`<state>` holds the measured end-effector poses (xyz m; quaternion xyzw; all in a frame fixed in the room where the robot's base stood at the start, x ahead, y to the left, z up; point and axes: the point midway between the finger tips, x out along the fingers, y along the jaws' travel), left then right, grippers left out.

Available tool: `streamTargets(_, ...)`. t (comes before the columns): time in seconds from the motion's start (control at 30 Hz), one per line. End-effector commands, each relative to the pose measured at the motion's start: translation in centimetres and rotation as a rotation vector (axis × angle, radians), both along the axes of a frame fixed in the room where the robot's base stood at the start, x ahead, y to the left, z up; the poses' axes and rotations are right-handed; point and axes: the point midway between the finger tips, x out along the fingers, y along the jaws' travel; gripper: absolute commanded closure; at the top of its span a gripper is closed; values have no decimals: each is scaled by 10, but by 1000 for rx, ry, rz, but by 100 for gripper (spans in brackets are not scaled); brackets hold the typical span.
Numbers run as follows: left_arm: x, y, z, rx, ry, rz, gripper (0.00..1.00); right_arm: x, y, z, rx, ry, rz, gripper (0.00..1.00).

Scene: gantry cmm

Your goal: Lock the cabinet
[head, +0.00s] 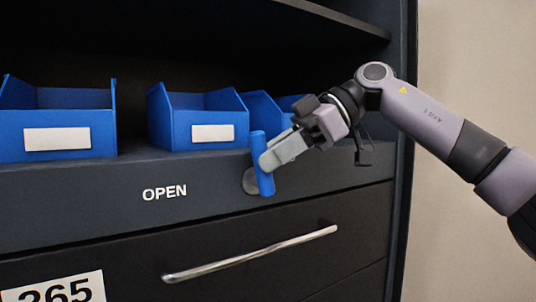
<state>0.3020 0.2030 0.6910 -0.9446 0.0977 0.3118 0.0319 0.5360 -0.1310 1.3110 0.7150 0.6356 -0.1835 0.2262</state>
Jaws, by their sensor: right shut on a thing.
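The dark cabinet (90,195) fills most of the head view. A blue handle (264,178) stands nearly upright on a round grey base (250,182) on its front panel, to the right of the white word "OPEN" (164,192). My right gripper (270,158) reaches in from the right and is shut on the blue handle, near its middle. The fingers cover part of the handle. My left gripper is not in view.
Several blue bins (203,128) with white labels stand on the shelf above the panel. A drawer with a long silver pull (250,255) is below, with a "265" label (55,292) at the lower left. A pale wall (470,60) is at the right.

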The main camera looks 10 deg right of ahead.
Motion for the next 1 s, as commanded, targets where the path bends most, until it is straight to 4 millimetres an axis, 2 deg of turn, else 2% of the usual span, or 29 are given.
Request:
streamTargets(0.4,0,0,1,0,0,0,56,4,-10,0,196,67,-6,100)
streamTargets(0.97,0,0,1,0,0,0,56,4,-11,1,226,75,-6,100)
streamTargets(1.0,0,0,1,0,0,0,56,4,-11,1,226,75,-6,67)
